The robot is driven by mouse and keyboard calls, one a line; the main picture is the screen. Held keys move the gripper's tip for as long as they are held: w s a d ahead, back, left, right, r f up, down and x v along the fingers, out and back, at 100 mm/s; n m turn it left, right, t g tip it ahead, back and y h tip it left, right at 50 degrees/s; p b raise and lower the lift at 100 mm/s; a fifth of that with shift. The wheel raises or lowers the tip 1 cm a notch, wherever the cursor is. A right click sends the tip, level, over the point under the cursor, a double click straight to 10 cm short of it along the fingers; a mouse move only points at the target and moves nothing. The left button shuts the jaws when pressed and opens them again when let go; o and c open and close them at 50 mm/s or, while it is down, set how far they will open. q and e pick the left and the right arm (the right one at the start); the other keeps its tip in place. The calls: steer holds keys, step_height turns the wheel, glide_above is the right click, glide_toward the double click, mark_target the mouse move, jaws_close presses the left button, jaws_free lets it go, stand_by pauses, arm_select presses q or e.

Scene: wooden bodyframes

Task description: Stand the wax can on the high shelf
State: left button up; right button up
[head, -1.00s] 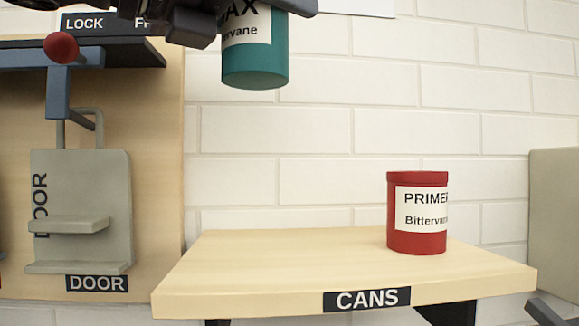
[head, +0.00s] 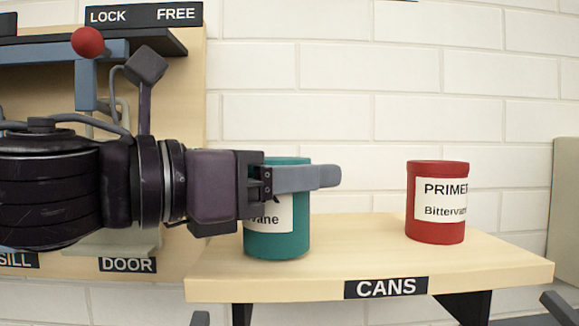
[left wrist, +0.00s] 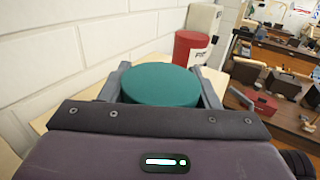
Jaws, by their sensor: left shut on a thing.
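The wax can (head: 276,240) is teal with a white label, partly hidden by my gripper. It is upright at the left part of the wooden shelf marked CANS (head: 350,262). Its base looks at or very near the shelf top; I cannot tell if it touches. My left gripper (head: 305,178) comes in from the left and is shut on the can near its top. In the left wrist view the can's round teal top (left wrist: 160,85) sits between the two fingers (left wrist: 161,82). My right gripper is not in view.
A red primer can (head: 437,228) stands on the right part of the shelf, with bare shelf between the two cans. A wooden panel with LOCK, FREE and DOOR labels (head: 128,265) is at the left, behind my arm. A white brick wall (head: 370,130) backs the shelf.

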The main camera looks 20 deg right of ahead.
arm_select(q)
steer(key=shift+w+f, duration=0.15)
steer(key=shift+s+f+b, duration=0.2)
steer(key=shift+b, duration=0.1)
steer(key=o, duration=1)
steer(key=shift+o, duration=1)
steer(key=shift+w, duration=0.1)
